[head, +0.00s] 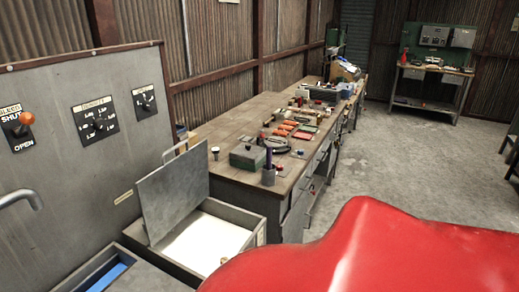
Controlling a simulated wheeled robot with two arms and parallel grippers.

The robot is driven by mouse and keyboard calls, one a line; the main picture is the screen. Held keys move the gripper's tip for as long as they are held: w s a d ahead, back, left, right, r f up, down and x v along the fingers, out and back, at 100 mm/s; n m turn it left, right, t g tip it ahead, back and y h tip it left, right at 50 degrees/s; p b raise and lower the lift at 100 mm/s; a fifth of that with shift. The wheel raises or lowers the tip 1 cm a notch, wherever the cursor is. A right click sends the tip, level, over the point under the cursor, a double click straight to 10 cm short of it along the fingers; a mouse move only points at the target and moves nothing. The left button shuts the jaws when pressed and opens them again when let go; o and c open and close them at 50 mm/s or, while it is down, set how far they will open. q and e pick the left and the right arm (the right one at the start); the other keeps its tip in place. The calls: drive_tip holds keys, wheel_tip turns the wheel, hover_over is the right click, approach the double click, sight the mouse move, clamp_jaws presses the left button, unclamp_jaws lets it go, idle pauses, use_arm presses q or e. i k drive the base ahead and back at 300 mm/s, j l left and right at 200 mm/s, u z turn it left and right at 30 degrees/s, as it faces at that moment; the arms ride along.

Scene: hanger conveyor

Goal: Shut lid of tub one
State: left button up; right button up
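A grey metal tub (258,236) with a pale, whitish inside stands at the lower middle, beside the grey panel. Its flat grey lid (172,195) is raised and tilted steeply, at the tub's left side, with a handle on its upper edge. A second grey tub (62,283) with something blue inside shows partly at the bottom left. I cannot read which one is tub one. Neither of my grippers is in view.
A large glossy red shape (375,250) fills the bottom right and hides part of the tub's front. The grey panel (60,150) with knobs stands at left. A cluttered workbench (225,130) runs behind the tub. The concrete floor (400,150) at right is clear.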

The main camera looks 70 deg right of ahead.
sight(167, 196)
drive_tip(key=z, duration=1.6)
drive_tip(key=i+l+z, duration=0.15)
drive_tip(key=i, duration=0.2)
drive_tip(key=i+l+z, duration=0.15)
drive_tip(key=i, duration=0.15)
